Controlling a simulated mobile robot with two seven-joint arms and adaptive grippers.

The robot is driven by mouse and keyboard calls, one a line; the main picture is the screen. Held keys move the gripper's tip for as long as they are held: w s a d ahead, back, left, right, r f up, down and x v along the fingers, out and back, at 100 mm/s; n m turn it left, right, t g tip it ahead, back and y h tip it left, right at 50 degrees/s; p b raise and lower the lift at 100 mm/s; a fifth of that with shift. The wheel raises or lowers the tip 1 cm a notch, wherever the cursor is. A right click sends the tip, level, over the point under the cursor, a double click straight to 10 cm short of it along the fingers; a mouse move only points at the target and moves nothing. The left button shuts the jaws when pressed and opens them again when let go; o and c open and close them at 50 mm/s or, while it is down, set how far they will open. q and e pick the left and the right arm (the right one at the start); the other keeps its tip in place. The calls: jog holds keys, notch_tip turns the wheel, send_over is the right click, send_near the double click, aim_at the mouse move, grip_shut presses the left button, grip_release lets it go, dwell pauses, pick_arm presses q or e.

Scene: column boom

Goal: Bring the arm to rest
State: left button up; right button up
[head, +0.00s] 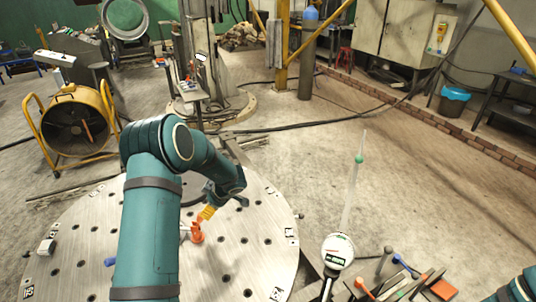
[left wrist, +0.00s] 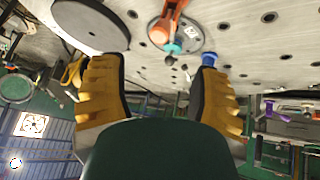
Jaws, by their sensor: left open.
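My left arm comes up from the bottom of the head view and bends at the elbow, its forearm pointing down over a round perforated metal table (head: 265,215). My left gripper (head: 207,212) is above the table, near an orange clamp-like part (head: 196,233). In the left wrist view the gripper (left wrist: 157,72) is open, its two yellow ribbed fingers wide apart with nothing between them. An orange part with a teal tip (left wrist: 172,22) shows beyond the fingers. A bit of my right arm shows at the bottom right corner of the head view; its gripper is out of view.
A tool bench with a dial gauge (head: 338,250) and coloured handles is at the lower right. A yellow fan (head: 75,122) stands left. A column base (head: 240,102), gas cylinder (head: 308,55) and cabinet (head: 400,30) are behind. Open concrete floor lies right of the table.

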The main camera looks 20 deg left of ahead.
pick_arm(q)
jog(key=s+d+f+m+t+h+b, duration=0.1)
jog(key=s+d+f+m+h+b, duration=0.1)
jog(key=d+f+m, duration=0.3)
jog(key=s+d+f+m+t+h+b, duration=0.1)
jog(key=s+d+f+m+h+b, duration=0.1)
jog(key=d, duration=1.2)
jog(key=s+d+f+m+t+h+b, duration=0.1)
jog(key=s+d+f+m+h, duration=0.3)
jog(key=d, duration=0.6)
jog(key=shift+s+f+m+t+b, duration=0.15)
jog(key=shift+s+f+m, duration=0.3)
jog(key=shift+f+m, duration=0.25)
jog(key=shift+s+f+m+t+b, duration=0.1)
jog(key=shift+s+f+m, duration=0.4)
jog(key=shift+f, duration=0.3)
jog(key=shift+s+f+m+t+b, duration=0.15)
jog(key=shift+s+f+m, duration=0.25)
jog(key=shift+f+m, duration=0.3)
jog(key=s+d+m+g+h+b, duration=0.1)
jog(key=s+d+m+g+h, duration=0.1)
jog(key=s+d, duration=0.5)
jog(key=s+f+m+h, duration=0.1)
jog(key=s, duration=0.1)
jog(key=shift+s+m, duration=0.3)
